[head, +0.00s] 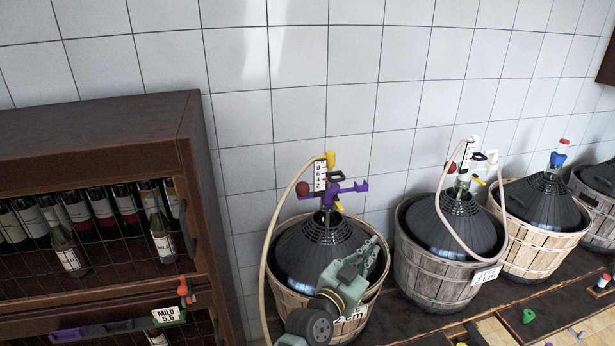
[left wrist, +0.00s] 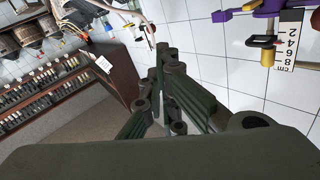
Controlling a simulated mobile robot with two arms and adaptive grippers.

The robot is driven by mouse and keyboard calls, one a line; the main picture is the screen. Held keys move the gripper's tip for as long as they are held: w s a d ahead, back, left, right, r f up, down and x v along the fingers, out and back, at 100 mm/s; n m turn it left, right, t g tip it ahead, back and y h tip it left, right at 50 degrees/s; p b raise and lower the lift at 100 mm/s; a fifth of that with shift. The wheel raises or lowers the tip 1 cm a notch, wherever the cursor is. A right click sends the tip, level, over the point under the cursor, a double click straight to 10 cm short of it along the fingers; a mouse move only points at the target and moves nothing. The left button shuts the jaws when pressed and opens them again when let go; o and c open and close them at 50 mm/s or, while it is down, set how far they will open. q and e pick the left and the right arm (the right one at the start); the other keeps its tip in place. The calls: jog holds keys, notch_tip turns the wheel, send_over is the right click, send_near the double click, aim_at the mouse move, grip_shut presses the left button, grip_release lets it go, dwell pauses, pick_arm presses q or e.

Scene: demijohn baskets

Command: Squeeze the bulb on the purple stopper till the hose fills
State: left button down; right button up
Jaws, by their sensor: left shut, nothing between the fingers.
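The purple stopper (head: 345,189) sits on the neck of the dark demijohn in the nearest basket, with a white number scale (head: 320,176) and a yellow tap beside it. Its dark red bulb (head: 302,189) sticks out on the left. A cream hose (head: 275,225) runs from the yellow top piece and hangs down left of the basket. My left gripper (head: 374,244) is shut and empty in front of the demijohn's right shoulder, below and right of the stopper, apart from the bulb. In the left wrist view the shut fingers (left wrist: 168,55) show, with the purple stopper (left wrist: 250,25) upper right. My right gripper is out of view.
A dark wine rack (head: 100,130) stands at the left. The nearest basket (head: 290,300) carries a label partly behind my arm. A tiled wall is behind.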

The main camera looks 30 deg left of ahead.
pick_arm(q)
jog(key=w+a+r+n+g+y, duration=0.2)
jog(key=a+r+n+y, duration=0.2)
jog(key=a+n+y, duration=0.2)
jog(key=w+a+r+n+g+y, duration=0.2)
jog(key=a+r+n+y, duration=0.2)
jog(key=a+y, duration=0.7)
jog(key=shift+a+n+y, duration=0.3)
jog(key=shift+a+n, duration=0.1)
jog(key=shift+n, duration=0.9)
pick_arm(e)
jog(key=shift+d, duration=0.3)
pick_arm(q)
jog(key=shift+r, duration=0.15)
